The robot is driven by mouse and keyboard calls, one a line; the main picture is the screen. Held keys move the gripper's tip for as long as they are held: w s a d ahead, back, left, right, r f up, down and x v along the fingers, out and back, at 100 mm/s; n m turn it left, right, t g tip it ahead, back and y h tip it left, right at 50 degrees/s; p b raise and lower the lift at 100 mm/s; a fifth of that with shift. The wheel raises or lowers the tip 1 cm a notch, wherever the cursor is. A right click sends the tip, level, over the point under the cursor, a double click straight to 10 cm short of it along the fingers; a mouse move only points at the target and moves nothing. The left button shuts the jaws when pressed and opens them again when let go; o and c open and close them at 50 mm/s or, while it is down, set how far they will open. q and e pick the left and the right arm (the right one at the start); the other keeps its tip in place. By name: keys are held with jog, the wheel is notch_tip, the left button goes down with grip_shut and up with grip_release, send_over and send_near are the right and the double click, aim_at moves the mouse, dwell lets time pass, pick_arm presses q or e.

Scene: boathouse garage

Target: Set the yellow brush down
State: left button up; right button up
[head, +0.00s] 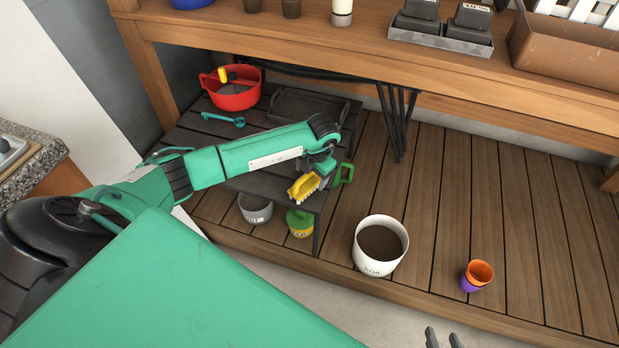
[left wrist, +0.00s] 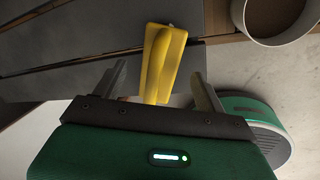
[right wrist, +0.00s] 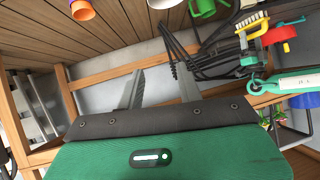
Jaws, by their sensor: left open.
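The yellow brush (head: 303,188) is at the front right corner of the dark low slatted table (head: 262,182), bristles showing. My left gripper (head: 318,171) is right at the brush. In the left wrist view the yellow brush (left wrist: 162,62) lies between the two spread fingers of my left gripper (left wrist: 160,88), with gaps on both sides. The brush also shows in the right wrist view (right wrist: 252,22). I cannot tell whether its whole underside touches the table. My right gripper (head: 444,338) is at the bottom edge of the head view, fingers apart and empty (right wrist: 158,88).
The table also holds a red pot (head: 236,95), a teal tool (head: 224,119) and a dark tray (head: 297,104). A green watering can (head: 346,173) is beside the brush. Below are a grey pot (head: 256,212) and yellow-green tin (head: 300,228). A white soil bucket (head: 370,265) stands right.

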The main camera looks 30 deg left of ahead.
pick_arm(q)
notch_tip(320, 180, up, 10)
jog(key=d+p, duration=0.1)
jog(key=d, duration=0.1)
jog(key=shift+s+r, duration=0.2)
jog(key=shift+r, duration=0.05)
pick_arm(e)
jog(key=d+g, duration=0.1)
jog(key=s+d+g+h, duration=0.1)
jog(key=d, duration=0.1)
jog(key=shift+s, duration=0.15)
pick_arm(q)
grip_shut()
jog(key=shift+r, duration=0.1)
pick_arm(e)
jog(key=shift+d+h, duration=0.1)
jog(key=shift+h, duration=0.2)
dwell(0.7)
